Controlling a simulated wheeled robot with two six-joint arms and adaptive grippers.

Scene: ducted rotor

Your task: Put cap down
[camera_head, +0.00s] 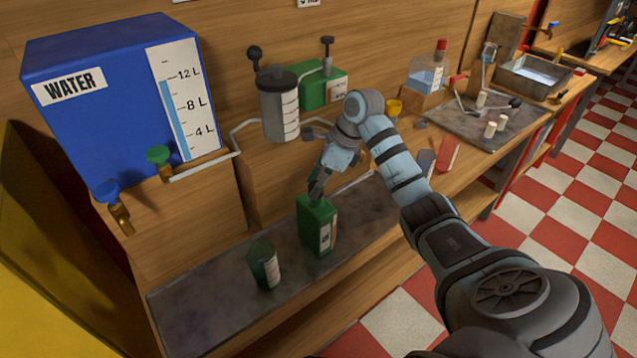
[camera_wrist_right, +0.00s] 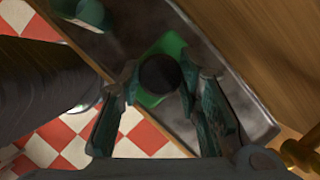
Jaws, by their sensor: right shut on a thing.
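A dark round cap (camera_wrist_right: 160,74) sits between the fingers of my right gripper (camera_wrist_right: 158,88) in the wrist view. My right gripper (camera_head: 317,190) is shut on it and points down, just over the top of a green canister (camera_head: 318,228) with a pale label. The canister stands upright on the grey tray (camera_head: 215,283); its green top (camera_wrist_right: 168,48) shows behind the cap in the wrist view. The cap is hardly visible in the head view, and I cannot tell whether it touches the canister. My left gripper is not in view.
A green labelled cup (camera_head: 264,266) stands left of the canister on the tray. A blue water tank (camera_head: 110,110) with taps is at the left. A grey cylinder (camera_head: 280,108) and pipes are behind my arm. The tray's left end is clear.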

